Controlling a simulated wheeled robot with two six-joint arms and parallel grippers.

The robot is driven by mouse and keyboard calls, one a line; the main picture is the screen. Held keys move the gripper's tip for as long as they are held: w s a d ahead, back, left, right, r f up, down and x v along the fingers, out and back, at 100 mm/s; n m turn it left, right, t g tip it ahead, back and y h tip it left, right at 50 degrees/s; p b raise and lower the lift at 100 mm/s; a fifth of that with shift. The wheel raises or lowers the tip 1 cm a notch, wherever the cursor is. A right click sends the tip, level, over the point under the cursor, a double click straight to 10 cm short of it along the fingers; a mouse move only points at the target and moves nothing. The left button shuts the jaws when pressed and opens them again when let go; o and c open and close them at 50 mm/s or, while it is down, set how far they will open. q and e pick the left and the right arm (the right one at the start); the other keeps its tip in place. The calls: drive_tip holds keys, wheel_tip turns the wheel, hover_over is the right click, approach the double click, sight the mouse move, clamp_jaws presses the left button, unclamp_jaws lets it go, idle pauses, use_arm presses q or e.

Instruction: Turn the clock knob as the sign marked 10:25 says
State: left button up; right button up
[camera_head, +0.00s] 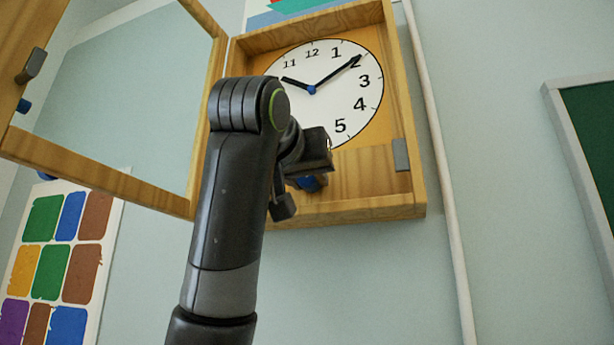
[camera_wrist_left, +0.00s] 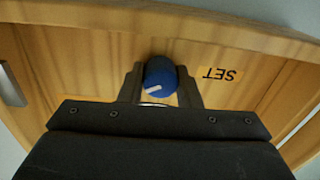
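The clock face (camera_head: 345,105) is white, in an open wooden case (camera_head: 415,180). Its short black hand points near 10 and its long one near 2. The blue knob (camera_wrist_left: 158,78) is low in the case; its white pointer line shows in the left wrist view, tilted slightly from horizontal. In the head view only a bit of the knob (camera_head: 311,184) shows behind my gripper. My left gripper (camera_wrist_left: 160,88) has a finger against each side of the knob and looks shut on it. My arm hides the clock's lower left. No sign marked 10:25 is in view. My right gripper is not in view.
The glazed case door (camera_head: 100,180) stands open to the left, near my left arm. A label reading SET (camera_wrist_left: 219,74), upside down, is beside the knob. A pale pipe (camera_head: 440,150) runs down the wall right of the case. A green board (camera_head: 592,150) is far right.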

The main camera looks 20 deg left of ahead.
use_arm(q)
drive_tip(key=c, duration=0.4)
drive_tip(key=shift+m, duration=0.3)
drive_tip(key=shift+f+m+b, duration=0.1)
drive_tip(key=shift+m+b, duration=0.2)
drive_tip(key=shift+b, duration=0.1)
drive_tip(key=shift+m+b, duration=0.55)
drive_tip(key=shift+m, duration=0.55)
drive_tip(key=m+b, duration=0.1)
drive_tip(key=m, duration=0.3)
drive_tip(key=shift+m, duration=0.3)
drive_tip(key=m+b, duration=0.1)
drive_tip(key=m, duration=0.3)
drive_tip(key=shift+m, duration=0.3)
drive_tip(key=m, duration=0.5)
drive_tip(key=shift+b, duration=0.4)
drive_tip(key=shift+m, duration=0.3)
